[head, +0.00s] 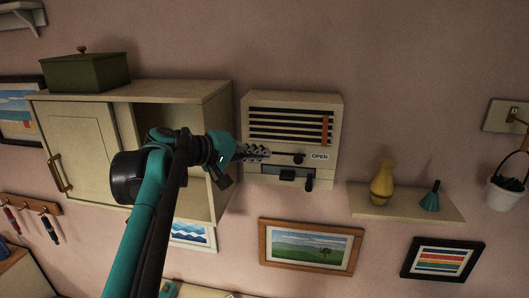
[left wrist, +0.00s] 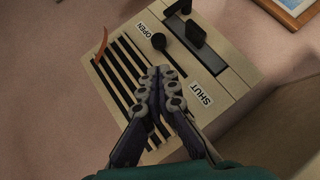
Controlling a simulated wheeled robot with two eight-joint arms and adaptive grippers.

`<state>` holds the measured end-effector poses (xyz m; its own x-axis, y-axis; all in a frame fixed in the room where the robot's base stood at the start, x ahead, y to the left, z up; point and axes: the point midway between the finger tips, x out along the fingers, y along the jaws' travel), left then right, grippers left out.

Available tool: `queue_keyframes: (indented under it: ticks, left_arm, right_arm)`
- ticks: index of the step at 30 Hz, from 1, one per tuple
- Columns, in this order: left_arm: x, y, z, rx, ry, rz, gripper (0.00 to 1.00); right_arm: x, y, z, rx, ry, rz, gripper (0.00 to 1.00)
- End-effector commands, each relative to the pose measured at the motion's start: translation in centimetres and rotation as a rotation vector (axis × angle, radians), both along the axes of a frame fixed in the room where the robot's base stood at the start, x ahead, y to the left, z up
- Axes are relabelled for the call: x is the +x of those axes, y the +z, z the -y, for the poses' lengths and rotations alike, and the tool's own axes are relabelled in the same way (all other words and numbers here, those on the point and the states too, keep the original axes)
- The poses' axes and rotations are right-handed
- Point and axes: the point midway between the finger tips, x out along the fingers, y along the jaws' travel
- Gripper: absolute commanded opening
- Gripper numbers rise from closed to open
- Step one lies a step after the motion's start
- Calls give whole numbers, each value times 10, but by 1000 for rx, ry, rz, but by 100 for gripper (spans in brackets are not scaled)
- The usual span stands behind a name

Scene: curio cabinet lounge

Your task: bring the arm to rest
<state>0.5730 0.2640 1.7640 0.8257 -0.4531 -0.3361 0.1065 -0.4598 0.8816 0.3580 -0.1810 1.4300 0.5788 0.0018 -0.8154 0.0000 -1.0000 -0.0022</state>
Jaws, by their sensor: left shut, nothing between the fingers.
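My left arm reaches up from the bottom of the head view, and its left gripper (head: 262,152) is in front of the left part of a cream wall vent box (head: 292,98). The gripper is shut and empty. In the left wrist view the closed fingertips (left wrist: 160,85) overlap the dark slats of the vent box (left wrist: 225,75). I cannot tell whether they touch it. A dark round knob (head: 299,158) is beside the OPEN label (head: 319,156), apart from the fingers. The SHUT label (left wrist: 200,93) shows only in the left wrist view. My right gripper is not in view.
A cream cabinet (head: 80,150) with a partly open front is behind my arm at left, with a green box (head: 86,74) on top. A shelf (head: 400,203) with a yellow vase (head: 382,182) is at right. A framed landscape (head: 310,246) hangs below the vent box.

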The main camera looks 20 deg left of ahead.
Motion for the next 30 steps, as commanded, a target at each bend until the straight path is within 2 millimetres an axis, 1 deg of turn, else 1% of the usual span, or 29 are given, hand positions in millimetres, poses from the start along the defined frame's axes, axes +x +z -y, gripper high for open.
queue_keyframes:
  ticks: [4, 6, 8, 10, 11, 12, 14, 15, 17, 18, 20, 21, 23, 24, 26, 27, 29, 30]
  left_arm:
    - [0, 0, 0, 0, 0, 0, 0]
    - [-1, -7, 2, 6, -3, -5, 0]
    - [-4, -23, 8, 21, -10, -15, 0]
    - [-10, -54, 17, 52, -23, -35, 0]
    - [-14, -72, 23, 70, -31, -48, 0]
    - [-20, -97, 31, 98, -43, -65, 0]
    - [-31, -141, 43, 148, -63, -93, 0]
    - [-39, -170, 51, 184, -76, -113, 0]
    - [-51, -212, 61, 239, -95, -139, 0]
    - [-59, -240, 68, 275, -106, -156, 0]
    - [-72, -281, 76, 331, -124, -178, 0]
    - [-80, -309, 80, 369, -136, -192, 0]
    - [-93, -349, 86, 427, -154, -212, 0]
    - [-102, -376, 90, 465, -165, -223, 0]
    - [-115, -415, 94, 523, -181, -237, 0]
    - [-124, -441, 96, 563, -192, -246, 0]
    - [-136, -481, 98, 624, -207, -257, 0]
    - [-145, -506, 99, 662, -217, -264, 0]
  right_arm:
    - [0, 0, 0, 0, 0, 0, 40]
    - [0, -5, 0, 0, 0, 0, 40]
    - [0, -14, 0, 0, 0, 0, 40]
    - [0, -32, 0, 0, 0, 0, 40]
    - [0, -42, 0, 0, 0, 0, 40]
    - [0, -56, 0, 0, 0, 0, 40]
    - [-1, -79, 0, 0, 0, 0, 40]
    - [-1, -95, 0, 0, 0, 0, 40]
    - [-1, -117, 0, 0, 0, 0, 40]
    - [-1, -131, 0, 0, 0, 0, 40]
    - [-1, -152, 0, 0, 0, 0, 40]
    - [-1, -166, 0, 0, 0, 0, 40]
    - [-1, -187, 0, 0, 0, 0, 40]
    - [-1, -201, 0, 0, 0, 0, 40]
    - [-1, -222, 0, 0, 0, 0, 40]
    - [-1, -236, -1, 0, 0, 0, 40]
    - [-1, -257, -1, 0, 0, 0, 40]
    - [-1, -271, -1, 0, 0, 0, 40]
